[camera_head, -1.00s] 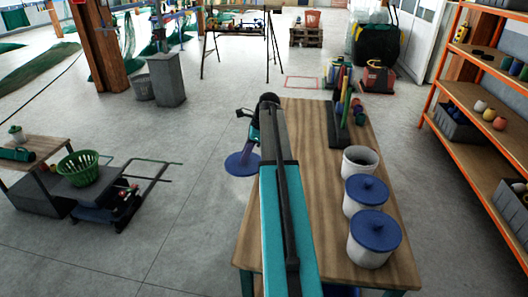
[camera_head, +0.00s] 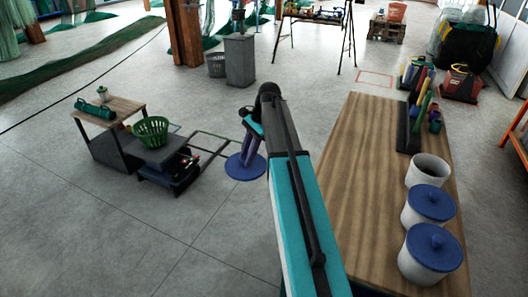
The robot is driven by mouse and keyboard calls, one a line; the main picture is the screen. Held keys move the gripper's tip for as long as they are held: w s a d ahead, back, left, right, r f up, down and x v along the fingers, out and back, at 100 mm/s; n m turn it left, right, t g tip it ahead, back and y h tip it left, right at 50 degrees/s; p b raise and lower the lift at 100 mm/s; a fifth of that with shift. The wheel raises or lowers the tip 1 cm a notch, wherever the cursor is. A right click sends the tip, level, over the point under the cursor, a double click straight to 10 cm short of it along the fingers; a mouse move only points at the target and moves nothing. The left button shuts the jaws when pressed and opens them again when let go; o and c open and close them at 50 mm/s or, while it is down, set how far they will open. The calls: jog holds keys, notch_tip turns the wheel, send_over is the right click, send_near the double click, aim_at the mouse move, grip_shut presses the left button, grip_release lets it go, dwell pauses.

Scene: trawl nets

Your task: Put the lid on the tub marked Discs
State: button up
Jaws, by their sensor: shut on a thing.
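My gripper (camera_head: 247,155) is shut on a round blue lid (camera_head: 245,171). It holds the lid out over the open floor, left of the wooden table and clear of it. A white tub without a lid (camera_head: 429,170) stands on the right part of the table, its open mouth facing up. Two more white tubs stand in front of it, each under a blue knobbed lid: a middle one (camera_head: 429,205) and a nearest one (camera_head: 431,253). No marking on any tub can be read from here.
The wooden table (camera_head: 375,165) has a wide bare stretch left of the tubs. A dark rack with upright coloured items (camera_head: 411,125) stands behind them. A low cart with a green basket (camera_head: 151,131) and a small bench (camera_head: 121,108) are at left. Floor between is clear.

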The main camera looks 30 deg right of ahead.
jog(key=s+a+n+g, duration=0.1)
jog(key=a+n, duration=0.2)
jog(key=a, duration=0.6)
jog(key=s+a+r+n+g+h, duration=0.1)
jog(key=a+n, duration=0.3)
jog(key=a, duration=0.5)
jog(key=shift+s+g, duration=0.3)
jog(key=shift+s, duration=0.1)
jog(key=shift+a, duration=0.1)
